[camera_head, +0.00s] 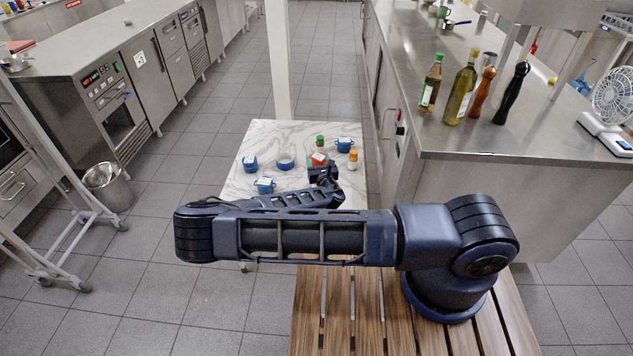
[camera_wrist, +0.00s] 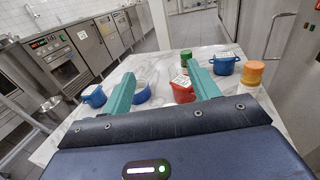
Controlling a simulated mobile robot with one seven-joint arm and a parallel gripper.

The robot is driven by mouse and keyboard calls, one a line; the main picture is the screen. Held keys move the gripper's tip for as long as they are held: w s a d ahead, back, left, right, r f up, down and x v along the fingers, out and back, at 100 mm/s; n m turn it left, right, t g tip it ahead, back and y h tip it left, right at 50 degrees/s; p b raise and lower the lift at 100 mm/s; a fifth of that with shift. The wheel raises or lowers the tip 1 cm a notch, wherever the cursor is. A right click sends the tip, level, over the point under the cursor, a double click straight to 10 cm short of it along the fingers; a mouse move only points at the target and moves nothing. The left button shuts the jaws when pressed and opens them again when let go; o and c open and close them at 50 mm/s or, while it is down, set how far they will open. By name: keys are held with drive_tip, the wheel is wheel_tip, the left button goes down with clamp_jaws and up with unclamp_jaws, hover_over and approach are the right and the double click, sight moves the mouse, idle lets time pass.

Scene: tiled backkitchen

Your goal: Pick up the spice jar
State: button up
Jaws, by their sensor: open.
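Two small jars stand on the marble-topped table (camera_head: 240,140). One is orange (camera_head: 353,159), at the table's right side; it also shows at the right in the wrist view (camera_wrist: 252,72). The other is green (camera_head: 320,141), near the back; in the wrist view it shows behind a red pot (camera_wrist: 187,58). I cannot tell which of them is the spice jar. My gripper (camera_head: 322,172) is over the table, left of the orange jar.
The red pot (camera_wrist: 182,91) sits ahead of my right finger. A blue pot (camera_head: 344,145) stands behind the orange jar. Two more blue pots (camera_head: 250,163) (camera_head: 264,185) and a bowl (camera_head: 285,162) are on the left. A steel counter (camera_head: 430,142) borders the table's right.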

wheel_tip(320, 180, down, 9)
drive_tip(key=shift+r, duration=0.2)
drive_tip(key=shift+x, duration=2.55)
drive_tip(key=shift+c, duration=0.4)
clamp_jaws()
drive_tip(key=shift+r, duration=0.1)
